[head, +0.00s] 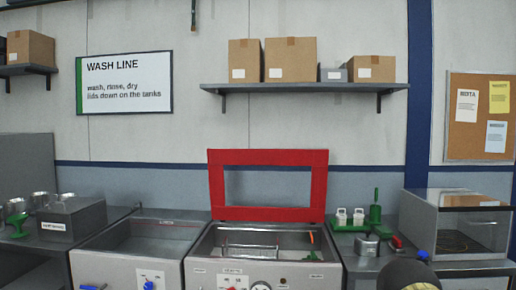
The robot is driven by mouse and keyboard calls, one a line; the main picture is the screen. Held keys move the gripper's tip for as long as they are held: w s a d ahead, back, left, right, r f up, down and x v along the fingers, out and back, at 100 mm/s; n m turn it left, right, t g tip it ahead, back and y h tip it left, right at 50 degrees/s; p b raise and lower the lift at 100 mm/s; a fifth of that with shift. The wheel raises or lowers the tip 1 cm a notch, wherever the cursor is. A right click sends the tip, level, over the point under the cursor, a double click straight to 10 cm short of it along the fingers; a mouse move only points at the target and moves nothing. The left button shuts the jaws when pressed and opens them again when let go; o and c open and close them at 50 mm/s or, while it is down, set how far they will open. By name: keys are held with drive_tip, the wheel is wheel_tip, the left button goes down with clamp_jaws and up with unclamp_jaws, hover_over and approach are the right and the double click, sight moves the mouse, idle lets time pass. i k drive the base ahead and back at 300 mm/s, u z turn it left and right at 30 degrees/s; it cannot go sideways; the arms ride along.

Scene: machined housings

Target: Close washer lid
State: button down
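The washer (208,271) stands at the bottom centre in the head view, a grey metal tank with knobs and labels on its front. Its lid (268,213) is a red frame around a clear window, and it stands raised upright at the tank's back edge. The tank is open; a wire rack (250,251) and small green and orange items show inside. A dark rounded shape at the bottom right seems to be part of my arm. My gripper's fingers do not show.
Left of the washer is another open tank (140,233). Right of it, a counter holds a green tray (345,226) with bottles, a small metal pot (367,245) and a clear-sided box (460,222). A shelf (305,87) with cartons hangs above the lid.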

sight(318, 159)
drive_tip(key=k, duration=0.15)
drive_tip(key=z, duration=1.85)
drive_tip(key=i, duration=1.2)
drive_tip(key=u, duration=1.95)
